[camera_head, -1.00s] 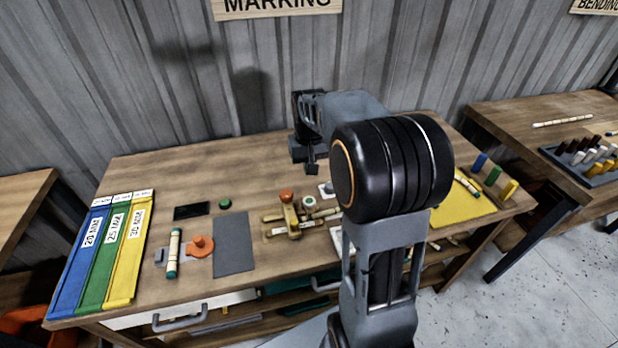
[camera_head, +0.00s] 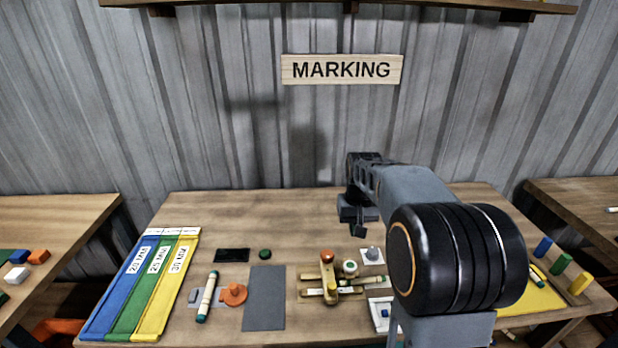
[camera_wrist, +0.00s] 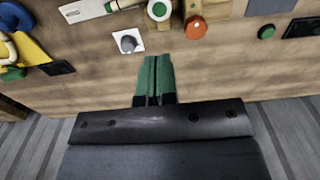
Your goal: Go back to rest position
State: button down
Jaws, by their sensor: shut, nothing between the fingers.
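My gripper (camera_head: 357,228) hangs above the back part of the marking table (camera_head: 290,205), a little right of its middle. In the wrist view my gripper (camera_wrist: 156,76) points down at the bare wood with its two green fingers together and nothing between them. A small white plate with a grey knob (camera_wrist: 128,41) lies on the table just beyond the fingertips in that view. My arm hides part of the table's right side in the head view.
A wooden jig with an orange knob (camera_head: 327,258) stands mid-table. Blue, green and yellow strips (camera_head: 178,275) lie at left, near a marker-like stick (camera_head: 207,297) and a grey mat (camera_head: 264,300). Colored blocks (camera_head: 561,262) stand at right. The wall (camera_head: 230,120) is close behind.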

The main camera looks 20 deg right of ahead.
jog(key=s+a+r+n+t, duration=0.1)
jog(key=s+a, duration=0.3)
jog(key=s, duration=0.4)
jog(key=s+a+n+t, duration=0.1)
jog(key=s+a+t, duration=0.2)
jog(key=s+a, duration=0.2)
jog(key=shift+s+a+r, duration=0.2)
jog(key=shift+s+r, duration=0.2)
jog(key=shift+s, duration=1.2)
